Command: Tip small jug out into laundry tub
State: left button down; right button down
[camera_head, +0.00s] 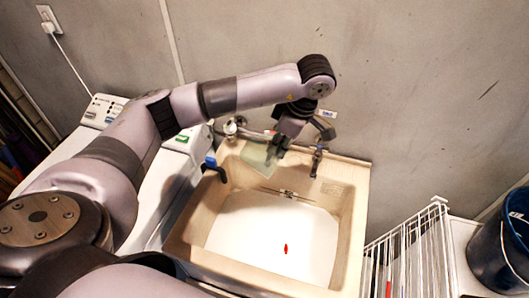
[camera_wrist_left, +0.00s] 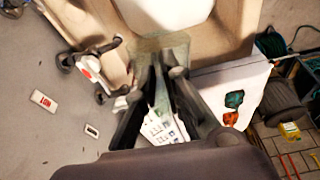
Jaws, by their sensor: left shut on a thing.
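The small jug (camera_head: 257,158) is see-through and pale green. It is over the back left part of the laundry tub (camera_head: 181,243), near the back rim. My left gripper (camera_head: 282,142) is shut on the jug, at its right side in the head view. In the left wrist view, the jug (camera_wrist_left: 160,43) is just beyond the fingertips (camera_wrist_left: 163,75), with a pale green part of it between the fingers. How far the jug is tilted, and what it holds, I cannot tell. A small red thing (camera_head: 286,249) shows in the tub's white basin. My right gripper is not in view.
Taps (camera_head: 317,160) stand at the tub's back rim, close to the gripper. A blue-topped dark handle (camera_head: 213,167) is at its left rim. White machines (camera_head: 180,165) stand left, a white wire rack (camera_head: 405,255) and dark bucket (camera_head: 503,240) right. The wall is close behind.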

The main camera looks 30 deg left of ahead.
pick_arm(q)
jog(key=shift+r, duration=2.5)
jog(key=shift+f+b, duration=0.1)
jog(key=shift+b, duration=0.2)
jog(key=h+b, duration=0.4)
jog(key=h, duration=0.1)
jog(key=shift+a+r+t, duration=0.15)
jog(key=shift+r+t, duration=0.05)
jog(key=shift+t, duration=0.1)
jog(key=shift+r+h+b, duration=0.2)
jog(key=shift+h+b, duration=0.6)
jog(key=shift+r, duration=0.35)
